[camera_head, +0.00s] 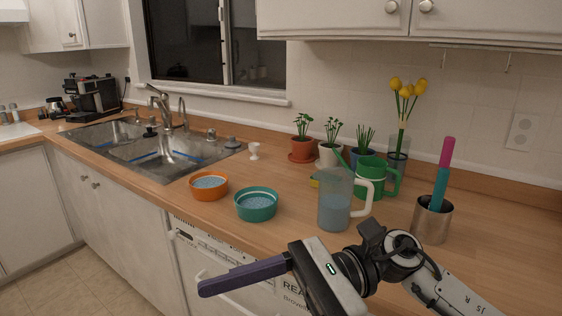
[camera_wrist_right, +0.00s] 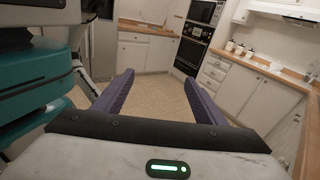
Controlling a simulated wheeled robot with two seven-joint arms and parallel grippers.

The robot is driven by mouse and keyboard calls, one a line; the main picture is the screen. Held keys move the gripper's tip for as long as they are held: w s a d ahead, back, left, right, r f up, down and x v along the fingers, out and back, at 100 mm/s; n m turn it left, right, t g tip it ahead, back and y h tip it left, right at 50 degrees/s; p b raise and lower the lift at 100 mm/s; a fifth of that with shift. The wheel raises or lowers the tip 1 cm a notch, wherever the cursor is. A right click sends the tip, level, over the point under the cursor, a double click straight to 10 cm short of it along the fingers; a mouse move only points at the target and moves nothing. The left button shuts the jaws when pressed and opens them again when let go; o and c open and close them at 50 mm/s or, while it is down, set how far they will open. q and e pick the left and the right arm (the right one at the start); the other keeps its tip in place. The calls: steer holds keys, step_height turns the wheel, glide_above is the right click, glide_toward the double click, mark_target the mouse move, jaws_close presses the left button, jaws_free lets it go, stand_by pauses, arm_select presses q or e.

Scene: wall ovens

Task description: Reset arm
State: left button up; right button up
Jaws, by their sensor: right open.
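My right gripper (camera_head: 243,275) is in front of the counter edge in the head view, its purple fingers pointing left. In the right wrist view the same gripper (camera_wrist_right: 158,88) has its two purple fingers wide apart, with nothing between them and open floor beyond. It touches no object that I can see. My right arm comes in from the lower right of the head view. My left gripper is not in the head view.
The wooden counter (camera_head: 290,217) holds an orange bowl (camera_head: 209,193), a teal bowl (camera_head: 257,213), a clear pitcher (camera_head: 334,212), a green watering can (camera_head: 372,180), potted plants and a metal cup (camera_head: 431,224). A sink (camera_head: 160,155) lies left. A wall oven (camera_wrist_right: 190,50) stands across the room.

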steer(key=w+d+m+t+y, duration=0.1)
steer(key=w+m+t+y, duration=0.2)
steer(key=m+t, duration=0.45)
steer(key=w+d+m+t+y, duration=0.1)
steer(key=w+m+t+y, duration=0.3)
steer(key=m, duration=0.7)
steer(key=w+d+f+m+t+h, duration=0.2)
steer(key=d+f+m+t+h, duration=0.35)
steer(key=m, duration=0.55)
steer(key=w+d+f+m+t+h, duration=0.3)
steer(key=f+m+t+h, duration=0.3)
steer(key=f+m, duration=0.3)
steer(key=s+d+f+m+g+h, duration=0.2)
steer(key=s+d+f+m+h, duration=0.15)
steer(key=f+m, duration=0.35)
steer(key=s+d+f+m+g+h, duration=0.1)
steer(key=s+d+f+m+h, duration=0.3)
steer(key=f, duration=0.5)
steer(key=s+d+f+m+g, duration=0.2)
steer(key=s+f+m, duration=0.1)
steer(key=s+f, duration=0.3)
steer(key=s+d+f+m+g+h, duration=0.1)
steer(key=s+d+f+m+g, duration=0.1)
steer(key=s+f+m+g, duration=0.1)
step_height(320, 180, down, 3)
steer(key=s+m, duration=0.1)
steer(key=s, duration=0.1)
steer(key=shift+s+d+f+h, duration=0.15)
steer(key=shift+s+d+h, duration=0.1)
steer(key=shift+s+h, duration=0.1)
